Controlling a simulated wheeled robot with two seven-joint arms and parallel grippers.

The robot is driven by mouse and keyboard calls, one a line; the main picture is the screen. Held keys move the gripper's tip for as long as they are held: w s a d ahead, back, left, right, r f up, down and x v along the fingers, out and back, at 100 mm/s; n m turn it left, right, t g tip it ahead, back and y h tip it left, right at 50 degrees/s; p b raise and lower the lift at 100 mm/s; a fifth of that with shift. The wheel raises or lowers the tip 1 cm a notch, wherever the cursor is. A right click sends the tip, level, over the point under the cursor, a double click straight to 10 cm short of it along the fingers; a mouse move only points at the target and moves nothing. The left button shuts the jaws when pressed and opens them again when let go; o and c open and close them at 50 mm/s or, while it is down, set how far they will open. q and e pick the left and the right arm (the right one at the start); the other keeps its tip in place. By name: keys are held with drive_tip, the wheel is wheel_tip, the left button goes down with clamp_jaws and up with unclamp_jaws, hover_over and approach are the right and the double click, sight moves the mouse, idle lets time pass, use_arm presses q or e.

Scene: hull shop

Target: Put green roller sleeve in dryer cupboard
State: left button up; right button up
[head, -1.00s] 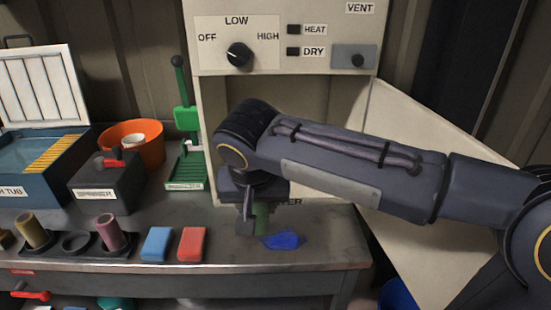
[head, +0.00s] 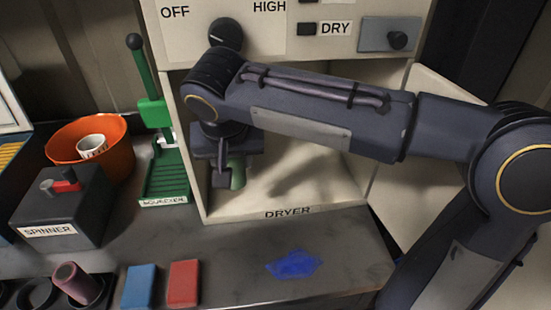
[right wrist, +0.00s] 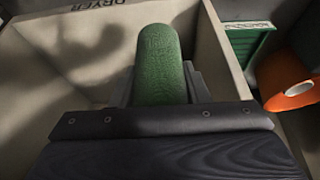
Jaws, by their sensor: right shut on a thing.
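The green roller sleeve (head: 238,172) is upright in my right gripper (head: 228,178), which is shut on it. In the head view they are at the left part of the dryer cupboard's (head: 320,190) opening, just behind its front edge. My right arm hides part of the cupboard. The sleeve also shows in the right wrist view (right wrist: 160,62), between the fingers and inside the cupboard's pale walls. I cannot tell whether its lower end touches the cupboard floor. The cupboard door (head: 425,190) stands open to the right. My left gripper is not in view.
A green squeezer (head: 163,180) stands close left of the cupboard. An orange bucket (head: 112,165) with a white cup and a spinner box (head: 62,205) are further left. Blue (head: 139,288) and red (head: 184,283) blocks and a blue patch (head: 293,264) are on the bench in front.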

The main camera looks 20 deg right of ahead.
drive_tip(key=w+d+f, duration=0.1)
drive_tip(key=d+f, duration=0.2)
drive_tip(key=d, duration=0.1)
drive_tip(key=w+d+f, duration=0.1)
drive_tip(key=d+f, duration=0.2)
drive_tip(key=d, duration=0.1)
drive_tip(key=w+d+f+p, duration=0.1)
drive_tip(key=d+f, duration=0.1)
drive_tip(key=d, duration=0.2)
drive_tip(key=shift+w+f, duration=0.35)
drive_tip(key=shift+f, duration=0.05)
drive_tip(key=f, duration=0.3)
drive_tip(key=shift+d+f, duration=0.15)
drive_tip(key=shift+d, duration=0.25)
drive_tip(key=shift+f, duration=0.25)
drive_tip(key=shift+w+f, duration=0.1)
drive_tip(key=shift+f, duration=0.05)
drive_tip(key=o, duration=1)
drive_tip(key=shift+b, duration=0.3)
drive_tip(key=shift+c, duration=0.2)
